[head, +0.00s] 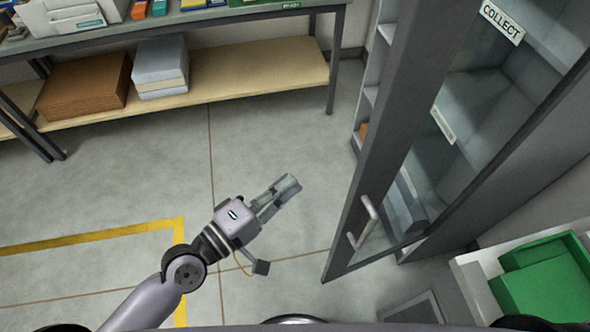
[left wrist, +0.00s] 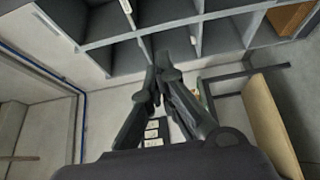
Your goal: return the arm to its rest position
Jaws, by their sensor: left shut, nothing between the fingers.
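My left gripper (head: 283,190) is in the middle of the head view, held out over the bare floor. My left arm (head: 150,300) comes in from the lower left. The left gripper is shut with nothing in it, and its closed fingers also show in the left wrist view (left wrist: 160,82). The fingers are apart from the cabinet door on their right. My right gripper is in neither view.
A glass cabinet door (head: 365,150) with a metal handle (head: 364,222) stands open to the right. A workbench (head: 200,18) with a lower shelf (head: 230,75) is at the back. A green bin (head: 545,285) is at the lower right. Floor between is clear.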

